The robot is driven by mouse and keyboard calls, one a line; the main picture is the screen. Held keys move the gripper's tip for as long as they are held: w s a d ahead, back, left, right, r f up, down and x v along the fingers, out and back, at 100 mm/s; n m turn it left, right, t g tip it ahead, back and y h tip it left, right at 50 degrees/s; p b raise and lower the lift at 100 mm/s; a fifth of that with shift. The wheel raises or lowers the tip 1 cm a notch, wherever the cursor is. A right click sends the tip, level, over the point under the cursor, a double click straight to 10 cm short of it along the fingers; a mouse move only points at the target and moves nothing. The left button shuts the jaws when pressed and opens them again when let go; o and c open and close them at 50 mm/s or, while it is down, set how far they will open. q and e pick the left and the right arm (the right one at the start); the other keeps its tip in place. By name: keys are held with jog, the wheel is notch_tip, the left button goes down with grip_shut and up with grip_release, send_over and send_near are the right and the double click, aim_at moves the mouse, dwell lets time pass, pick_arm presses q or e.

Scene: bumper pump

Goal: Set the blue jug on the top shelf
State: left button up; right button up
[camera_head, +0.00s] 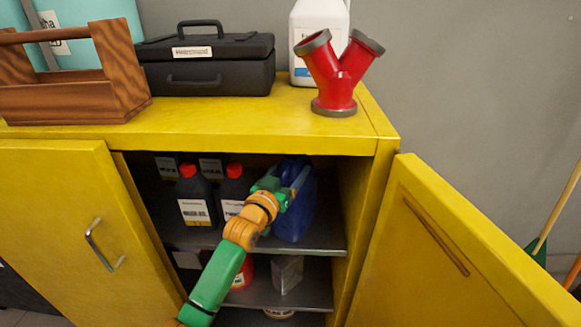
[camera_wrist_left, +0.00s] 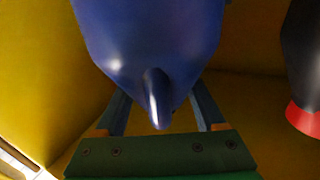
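The blue jug (camera_head: 297,216) is inside the yellow cabinet, at the right end of its upper inner shelf (camera_head: 325,246). Its base looks at shelf level; I cannot tell whether it rests there. My left gripper (camera_head: 291,186) reaches in at the jug's upper part. In the left wrist view the jug (camera_wrist_left: 150,38) fills the top middle, with a narrow part pointing at the palm. The fingers of the left gripper (camera_wrist_left: 160,112) are spread on either side of it. Their tips are hidden by the jug, so contact is unclear. My right gripper is out of view.
Black bottles with red caps (camera_head: 196,200) stand left of the jug. A lower shelf (camera_head: 310,296) holds a grey block (camera_head: 287,274) and a red container. A red pipe fitting (camera_head: 335,80), black toolbox (camera_head: 207,65) and wooden caddy (camera_head: 125,85) stand on top.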

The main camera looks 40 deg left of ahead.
pick_arm(q)
jog(key=o, duration=0.4)
jog(key=shift+s, duration=0.1)
